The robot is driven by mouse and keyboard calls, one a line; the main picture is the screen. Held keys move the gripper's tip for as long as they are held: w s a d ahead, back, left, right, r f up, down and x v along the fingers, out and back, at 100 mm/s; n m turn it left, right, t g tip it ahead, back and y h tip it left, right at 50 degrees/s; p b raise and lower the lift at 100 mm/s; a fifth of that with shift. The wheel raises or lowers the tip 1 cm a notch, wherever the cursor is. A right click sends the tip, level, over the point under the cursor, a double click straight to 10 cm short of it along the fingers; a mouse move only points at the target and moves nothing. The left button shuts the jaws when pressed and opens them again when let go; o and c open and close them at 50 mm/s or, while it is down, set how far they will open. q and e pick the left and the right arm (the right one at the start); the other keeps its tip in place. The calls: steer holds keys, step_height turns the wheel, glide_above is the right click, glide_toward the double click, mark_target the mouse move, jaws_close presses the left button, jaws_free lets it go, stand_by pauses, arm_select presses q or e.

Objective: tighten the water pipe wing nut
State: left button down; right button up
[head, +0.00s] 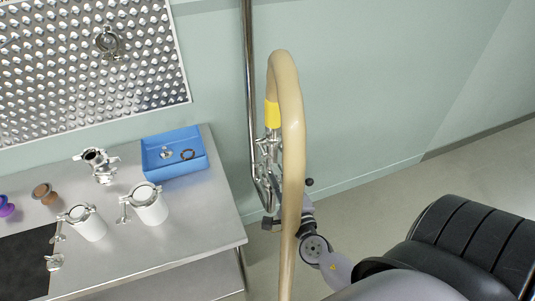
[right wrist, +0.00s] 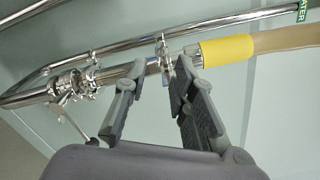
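The steel water pipe (head: 249,80) runs down the wall and meets a beige hose (head: 289,90) with a yellow sleeve (head: 272,114). In the right wrist view, a clamp (right wrist: 165,52) joins the pipe to the hose fitting beside the yellow sleeve (right wrist: 227,53). Its wing nut is too small to make out clearly. My right gripper (right wrist: 158,78) is open, its two fingers apart just below the clamp. In the head view the hose partly hides this gripper. My left gripper is not in view.
A steel table (head: 185,230) at left holds a blue tray (head: 175,170) with small parts, white clamped containers (head: 150,204) and a steel fitting (head: 98,163). Another clamped fitting with a lever (right wrist: 72,82) sits farther along the pipe. Open floor (head: 450,172) lies at right.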

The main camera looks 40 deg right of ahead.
mark_target(266, 155)
steer(key=p+x, duration=0.1)
steer(key=x, duration=0.5)
steer(key=shift+w, duration=0.35)
steer(key=shift+d, duration=0.15)
steer(key=shift+c, duration=0.5)
jaws_close()
